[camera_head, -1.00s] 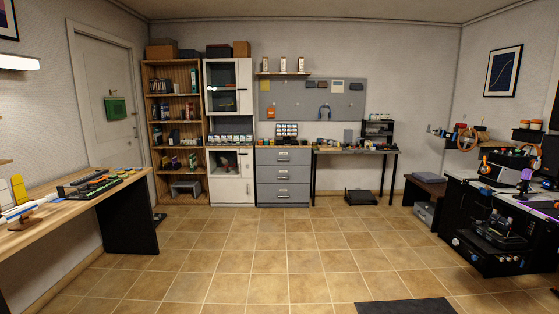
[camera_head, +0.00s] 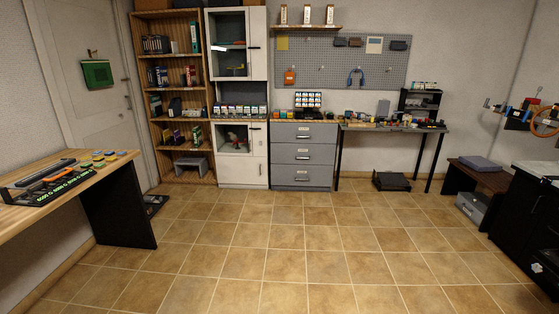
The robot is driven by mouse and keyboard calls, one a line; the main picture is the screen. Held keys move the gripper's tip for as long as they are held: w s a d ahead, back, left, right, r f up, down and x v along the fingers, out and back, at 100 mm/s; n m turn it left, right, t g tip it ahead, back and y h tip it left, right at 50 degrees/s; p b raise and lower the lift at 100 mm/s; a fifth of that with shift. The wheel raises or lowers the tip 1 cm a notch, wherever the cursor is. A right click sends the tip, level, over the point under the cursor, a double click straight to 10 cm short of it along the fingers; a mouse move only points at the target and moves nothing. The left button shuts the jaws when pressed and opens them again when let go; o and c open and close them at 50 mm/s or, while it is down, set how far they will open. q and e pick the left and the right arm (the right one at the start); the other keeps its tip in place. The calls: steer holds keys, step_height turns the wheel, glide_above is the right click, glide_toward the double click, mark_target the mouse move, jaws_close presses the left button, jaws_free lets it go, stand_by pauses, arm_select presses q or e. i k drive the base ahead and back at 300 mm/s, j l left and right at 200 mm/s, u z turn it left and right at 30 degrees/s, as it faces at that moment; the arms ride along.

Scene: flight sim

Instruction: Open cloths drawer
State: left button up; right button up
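A grey drawer cabinet (camera_head: 303,157) stands against the back wall, across the room. It has three stacked drawers with handles, and all look shut. The top drawer (camera_head: 303,134), the middle drawer (camera_head: 303,154) and the bottom drawer (camera_head: 302,177) each have a small label, too small to read, so I cannot tell which is the cloths drawer. A small display rack (camera_head: 308,101) and small items stand on its top. Neither of my grippers is in view.
The tiled floor (camera_head: 285,245) ahead is clear up to the cabinet. A wooden table (camera_head: 50,200) stands at the left and a black cabinet (camera_head: 525,215) at the right. A white cupboard (camera_head: 240,172) and a workbench (camera_head: 400,128) flank the drawers. A black box (camera_head: 391,181) lies under the bench.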

mark_target(280, 132)
steer(key=i, duration=3.3)
